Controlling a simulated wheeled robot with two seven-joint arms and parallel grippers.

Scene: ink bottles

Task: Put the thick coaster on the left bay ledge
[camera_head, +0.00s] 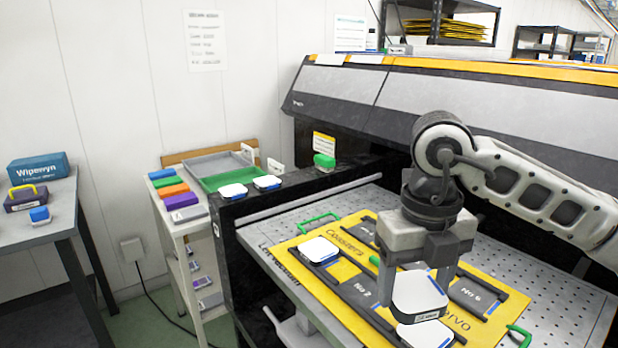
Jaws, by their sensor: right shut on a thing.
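My right gripper (420,266) is shut on a thick white coaster (418,294) with a dark band and a small label on its front side. It holds the coaster over the front of the yellow jig board on the perforated bed. The left bay ledge seems to be the black ledge (290,188) at the left end of the machine. Two white coasters with blue edges, one on the left (232,191) and one on the right (267,183), lie on it. My left gripper is not in view.
Another white coaster (318,250) sits in the yellow jig (345,272), and one more (425,334) lies just below the held one. A green-topped item (324,161) stands at the ledge's right part. A cart (175,222) with coloured boxes stands left.

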